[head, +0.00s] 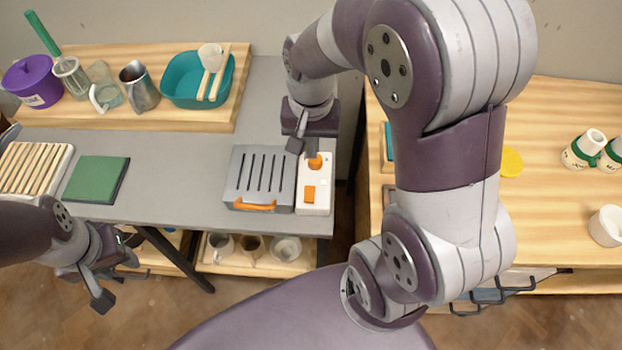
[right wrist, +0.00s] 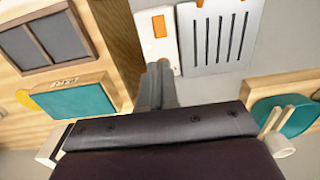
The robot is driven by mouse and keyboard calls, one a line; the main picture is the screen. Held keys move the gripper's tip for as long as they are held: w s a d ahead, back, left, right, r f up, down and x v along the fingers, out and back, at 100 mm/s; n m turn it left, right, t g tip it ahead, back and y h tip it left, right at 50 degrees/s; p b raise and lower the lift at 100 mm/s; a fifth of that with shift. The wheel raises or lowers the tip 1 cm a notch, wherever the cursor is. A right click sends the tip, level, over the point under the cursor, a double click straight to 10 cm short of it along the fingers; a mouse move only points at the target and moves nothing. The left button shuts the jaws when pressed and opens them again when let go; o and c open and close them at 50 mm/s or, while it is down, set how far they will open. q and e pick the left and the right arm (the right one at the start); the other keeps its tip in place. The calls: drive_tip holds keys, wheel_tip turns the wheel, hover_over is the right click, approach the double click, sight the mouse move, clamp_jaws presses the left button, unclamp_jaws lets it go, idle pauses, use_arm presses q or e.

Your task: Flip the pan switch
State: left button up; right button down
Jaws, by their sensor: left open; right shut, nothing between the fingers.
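A grey slotted pan unit (head: 259,175) with an orange front handle stands on the grey table; it also shows in the right wrist view (right wrist: 217,38). A white control panel (head: 325,178) adjoins its right side, with an orange rocker switch (head: 309,193) at the front and a round orange knob (head: 315,161) behind it. The switch also shows in the right wrist view (right wrist: 159,26). My right gripper (head: 298,146) is shut and empty, above the panel's back end by the knob; contact cannot be told. My left gripper (head: 118,272) is open and empty, off the table's front left.
A green block (head: 96,179) and slatted rack (head: 33,168) lie left. A teal basin (head: 198,80), metal pitcher (head: 139,86) and purple pot (head: 32,81) stand on a wooden board behind. A wooden table (head: 555,115) with white cups is right, across a gap.

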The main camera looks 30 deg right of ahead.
sight(311, 189)
wheel_tip(311, 189, down, 13)
drive_tip(key=shift+s+r+b, duration=0.1)
drive_tip(key=shift+s+b, duration=0.05)
drive_tip(key=shift+b, duration=0.35)
